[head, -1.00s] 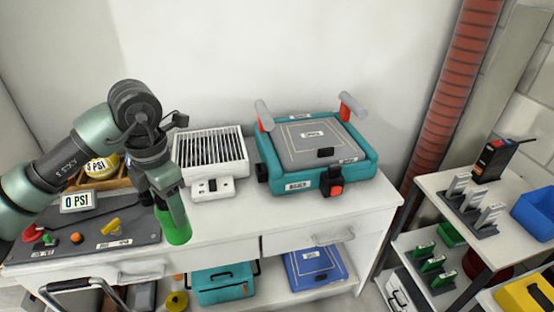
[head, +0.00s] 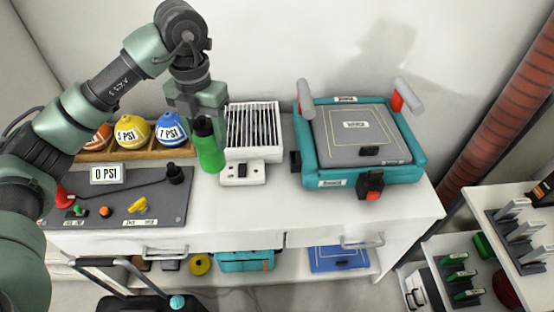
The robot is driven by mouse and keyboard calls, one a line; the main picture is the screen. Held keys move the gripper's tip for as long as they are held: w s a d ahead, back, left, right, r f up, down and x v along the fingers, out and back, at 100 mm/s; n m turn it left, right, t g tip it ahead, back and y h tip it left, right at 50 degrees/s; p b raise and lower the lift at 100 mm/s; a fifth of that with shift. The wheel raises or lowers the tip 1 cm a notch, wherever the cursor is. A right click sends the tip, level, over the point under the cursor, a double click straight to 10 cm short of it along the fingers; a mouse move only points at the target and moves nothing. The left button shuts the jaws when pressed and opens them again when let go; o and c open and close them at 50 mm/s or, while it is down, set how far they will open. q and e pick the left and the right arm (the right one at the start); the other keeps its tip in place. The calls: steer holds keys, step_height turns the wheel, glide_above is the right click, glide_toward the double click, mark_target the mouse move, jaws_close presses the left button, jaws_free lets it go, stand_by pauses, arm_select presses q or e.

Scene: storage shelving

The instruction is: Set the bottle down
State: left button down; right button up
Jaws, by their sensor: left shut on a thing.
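The green bottle (head: 209,154) with a black cap is upright at the white table (head: 255,208), between the grey control panel and the white grille unit. My left gripper (head: 204,117) comes down from above and is shut on the bottle at its cap end. The gripper hides part of the cap. The bottle's base appears at or just above the tabletop; I cannot tell whether it touches. My right gripper is not in view.
The grey panel (head: 130,190) with knobs and a 0 PSI sign is left of the bottle. Behind it, a wooden rack (head: 120,154) holds coloured PSI balls. The grille unit (head: 254,130) is close on the right, then a teal case (head: 415,172). The table's front strip is clear.

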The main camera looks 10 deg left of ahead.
arm_select(q)
steer(key=shift+s, duration=0.1)
step_height(320, 180, down, 20)
steer(key=p, duration=0.1)
steer(key=shift+p, duration=0.35)
steer(key=shift+f, duration=0.1)
steer(key=c, duration=0.6)
jaws_free()
steer(key=shift+o, duration=0.2)
